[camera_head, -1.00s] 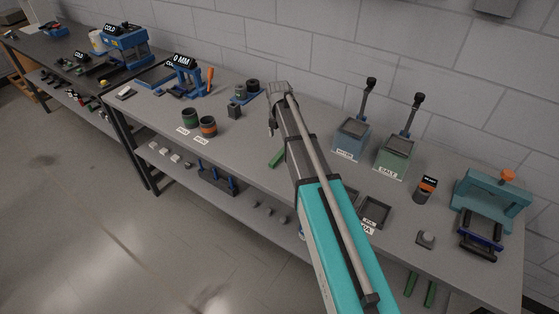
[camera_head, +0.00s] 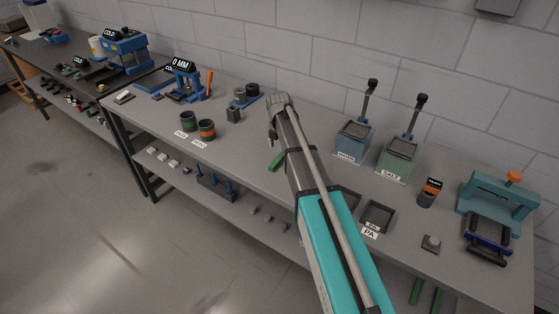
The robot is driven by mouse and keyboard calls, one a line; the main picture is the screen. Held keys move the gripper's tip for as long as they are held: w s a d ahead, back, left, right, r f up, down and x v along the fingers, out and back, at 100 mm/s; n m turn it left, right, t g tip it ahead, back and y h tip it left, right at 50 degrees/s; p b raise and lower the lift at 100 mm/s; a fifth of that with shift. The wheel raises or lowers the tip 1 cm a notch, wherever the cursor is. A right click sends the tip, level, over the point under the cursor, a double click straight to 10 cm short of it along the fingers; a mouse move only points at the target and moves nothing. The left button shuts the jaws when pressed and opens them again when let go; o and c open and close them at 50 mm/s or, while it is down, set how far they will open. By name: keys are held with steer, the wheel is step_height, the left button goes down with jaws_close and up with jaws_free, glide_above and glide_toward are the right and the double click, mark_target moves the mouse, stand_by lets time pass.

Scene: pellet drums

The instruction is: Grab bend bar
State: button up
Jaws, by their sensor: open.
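A green bar (camera_head: 276,160) lies on the grey bench, partly covered by my arm; it may be the bend bar, but no label shows. Two more green bars, one (camera_head: 416,291) and another (camera_head: 437,299), show low at the right, below the bench top's front edge. My gripper (camera_head: 271,137) points down from the arm's far end, above the bench and beyond the green bar. It is small in view, open, and apart from the bar. Nothing shows between its fingers.
A teal frame fixture (camera_head: 498,200) stands at the right end. A blue box (camera_head: 352,142) and a green SALT box (camera_head: 397,160), both with upright handles, stand behind my arm. Dark trays (camera_head: 377,215) lie right of it. Two cups, green (camera_head: 188,121) and orange-banded (camera_head: 207,130), stand left.

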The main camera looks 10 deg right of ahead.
mark_target(280, 157)
steer(key=shift+f, duration=0.1)
steer(key=shift+d+f+b, duration=0.15)
steer(key=shift+f+b, duration=2.4)
steer(key=shift+b, duration=0.05)
jaws_close()
